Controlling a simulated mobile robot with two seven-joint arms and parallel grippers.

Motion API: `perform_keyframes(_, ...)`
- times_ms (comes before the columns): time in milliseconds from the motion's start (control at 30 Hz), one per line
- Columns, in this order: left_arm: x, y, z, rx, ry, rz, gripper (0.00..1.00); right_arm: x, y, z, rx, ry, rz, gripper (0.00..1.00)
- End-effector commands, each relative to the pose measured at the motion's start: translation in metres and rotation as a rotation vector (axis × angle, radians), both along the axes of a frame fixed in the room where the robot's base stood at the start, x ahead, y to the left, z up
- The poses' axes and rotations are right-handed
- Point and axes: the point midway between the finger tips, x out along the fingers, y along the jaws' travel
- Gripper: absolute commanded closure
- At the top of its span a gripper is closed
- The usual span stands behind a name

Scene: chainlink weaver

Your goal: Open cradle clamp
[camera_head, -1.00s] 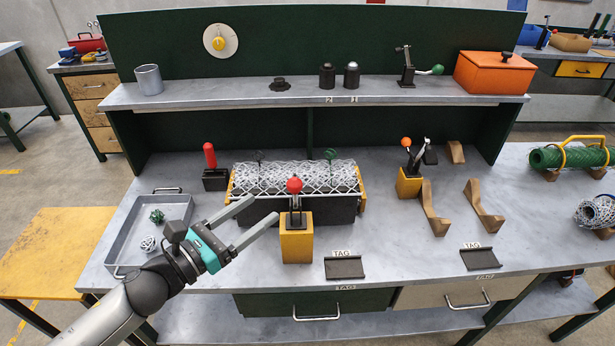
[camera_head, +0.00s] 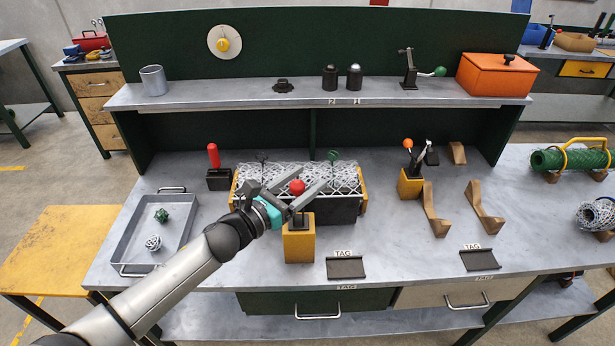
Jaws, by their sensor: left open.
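A clamp with a red ball knob (camera_head: 297,187) stands on a yellow block (camera_head: 298,246) in front of the mesh-covered cradle. My left gripper (camera_head: 301,179) is open, and its two fingers reach out on either side of the red knob in this view. I cannot tell whether they touch it. A second clamp with an orange ball knob (camera_head: 408,143) stands on another yellow block (camera_head: 409,186), right of the cradle, beside curved wooden supports (camera_head: 434,211). The dark base of the cradle is partly hidden behind my gripper and the front clamp. My right gripper is not in view.
White wire mesh (camera_head: 340,178) lies over the cradle. A grey tray (camera_head: 128,236) with two small balls is on the left. A red-handled tool (camera_head: 213,156) stands behind it. Dark tag plates (camera_head: 345,268) lie near the front edge. A shelf (camera_head: 220,95) spans the back.

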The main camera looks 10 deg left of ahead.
Motion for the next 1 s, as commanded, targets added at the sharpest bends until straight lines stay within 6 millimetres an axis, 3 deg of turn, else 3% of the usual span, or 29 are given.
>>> perform_keyframes(467,0.0091,-0.0054,0.0001,0.0,0.0,-0.001,0.3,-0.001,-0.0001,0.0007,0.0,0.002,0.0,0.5)
perform_keyframes(1000,0.0088,-0.0051,0.0001,0.0,0.0,-0.001,0.91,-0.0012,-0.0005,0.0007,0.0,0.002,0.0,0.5)
